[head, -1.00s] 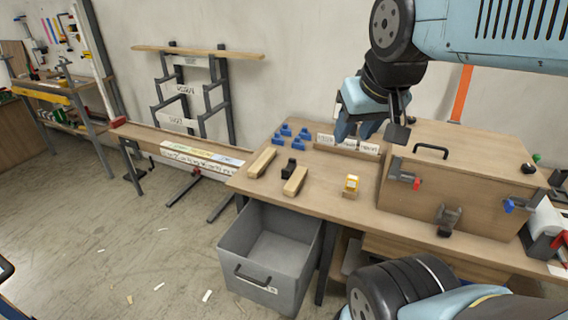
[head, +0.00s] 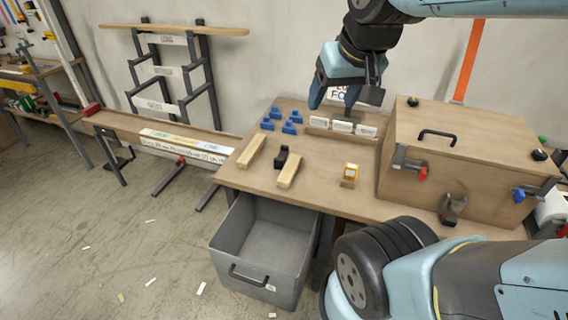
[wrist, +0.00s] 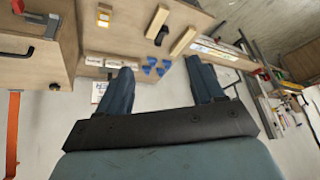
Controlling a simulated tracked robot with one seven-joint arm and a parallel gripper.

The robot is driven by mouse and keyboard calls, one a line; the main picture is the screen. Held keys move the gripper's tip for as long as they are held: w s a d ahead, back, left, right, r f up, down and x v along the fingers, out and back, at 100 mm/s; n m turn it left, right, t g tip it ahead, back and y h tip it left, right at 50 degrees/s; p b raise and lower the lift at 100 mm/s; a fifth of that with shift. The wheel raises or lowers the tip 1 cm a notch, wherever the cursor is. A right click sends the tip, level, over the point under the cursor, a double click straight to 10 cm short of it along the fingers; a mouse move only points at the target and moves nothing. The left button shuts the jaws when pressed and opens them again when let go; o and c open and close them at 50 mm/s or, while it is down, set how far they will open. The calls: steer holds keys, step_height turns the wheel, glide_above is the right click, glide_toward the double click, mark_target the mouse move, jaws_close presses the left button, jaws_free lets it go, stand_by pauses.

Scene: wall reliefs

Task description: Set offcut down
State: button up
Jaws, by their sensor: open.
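Two short pale wooden pieces lie apart on the workbench (head: 225,172): a left piece (head: 251,151) and a right piece (head: 289,171). I cannot tell which one is the offcut. Both also show at the top of the wrist view, as one piece (wrist: 158,22) and another (wrist: 183,41). My gripper (head: 333,98) is above the back of the bench, near the wall and behind the white label blocks (head: 342,126). In the wrist view my gripper (wrist: 159,66) has its two blue fingers wide apart with nothing between them.
A wooden box (head: 460,160) fills the right. A grey bin (head: 262,250) stands below. A labelled rack (head: 170,75) is left.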

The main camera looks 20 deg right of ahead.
steer(key=shift+o, duration=0.8)
steer(key=w+f+m+y, duration=0.1)
steer(key=w+f, duration=0.3)
steer(key=w, duration=0.1)
steer(key=shift+w+a+g, duration=0.35)
steer(key=shift+w+g, duration=0.05)
steer(key=m+g+h, duration=0.1)
steer(key=m+h, duration=0.3)
steer(key=m, duration=0.2)
glide_above(288, 171)
steer(key=s, duration=0.2)
steer(key=shift+a+f, duration=0.2)
steer(key=shift+f, duration=7.85)
steer(key=shift+a+f, duration=0.2)
steer(key=shift+f, duration=7.85)
steer(key=shift+a+x, duration=0.1)
steer(key=shift+x, duration=1.35)
steer(key=shift+a+x, duration=0.15)
steer(key=shift+x, duration=1.3)
steer(key=shift+w, duration=0.1)
steer(key=shift+r, duration=0.1)
steer(key=c, duration=1.2)
